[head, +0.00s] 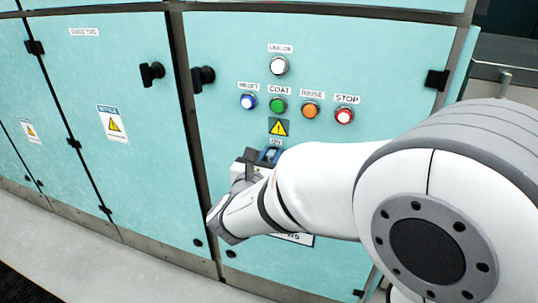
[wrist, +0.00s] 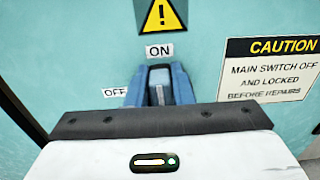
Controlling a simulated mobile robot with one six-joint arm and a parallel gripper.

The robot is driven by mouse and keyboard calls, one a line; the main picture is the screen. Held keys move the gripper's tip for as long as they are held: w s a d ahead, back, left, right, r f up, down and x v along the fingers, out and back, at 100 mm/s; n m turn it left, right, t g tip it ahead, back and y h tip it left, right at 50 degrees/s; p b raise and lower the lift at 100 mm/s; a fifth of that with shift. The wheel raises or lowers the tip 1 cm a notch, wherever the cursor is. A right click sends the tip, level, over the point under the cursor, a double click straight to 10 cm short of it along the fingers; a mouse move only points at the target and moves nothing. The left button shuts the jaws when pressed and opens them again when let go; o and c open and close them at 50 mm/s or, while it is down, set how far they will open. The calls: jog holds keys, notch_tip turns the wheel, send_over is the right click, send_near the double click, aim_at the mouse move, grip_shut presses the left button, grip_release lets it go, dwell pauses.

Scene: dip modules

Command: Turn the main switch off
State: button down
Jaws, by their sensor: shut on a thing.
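The main switch (wrist: 159,93) is on the pale teal cabinet door, below the yellow warning triangle (wrist: 162,15). Its grey handle stands upright under the ON label (wrist: 159,51). The OFF label (wrist: 115,92) is to its left. My gripper (head: 268,156) reaches the switch from the front. In the wrist view, blue finger-like parts stand on both sides of the handle, and my gripper is shut on it. The gripper's own body hides the lower part of the switch. In the head view, my arm and gripper cover most of the switch.
Above the switch are blue (head: 247,101), green (head: 278,105), orange (head: 311,110) and red (head: 344,115) buttons, with a white lamp (head: 279,66) higher up. A caution sign (wrist: 270,68) is right of the switch. Black door handles (head: 151,73) stick out at left.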

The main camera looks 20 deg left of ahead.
jog(key=shift+r+n+p, duration=0.1)
jog(key=shift+n+p, duration=0.2)
jog(key=shift+p, duration=0.15)
jog(key=n+p, duration=0.1)
jog(key=p, duration=0.1)
jog(key=n+p, duration=0.1)
jog(key=p, duration=0.1)
jog(key=shift+a+r+n+p, duration=0.15)
jog(key=shift+a+n+p, duration=0.15)
jog(key=shift+a, duration=0.1)
jog(key=f+n+p, duration=0.1)
jog(key=n+p, duration=0.4)
jog(key=p, duration=0.1)
jog(key=a+f+n+p, duration=0.1)
jog(key=n+p, duration=0.4)
jog(key=p, duration=0.2)
jog(key=a+f+n+p, duration=0.1)
jog(key=n+p, duration=0.3)
jog(key=p, duration=0.2)
jog(key=shift+w+f+n, duration=0.1)
jog(key=shift+f+n, duration=0.15)
jog(key=shift+n, duration=0.15)
jog(key=c, duration=1.3)
grip_release()
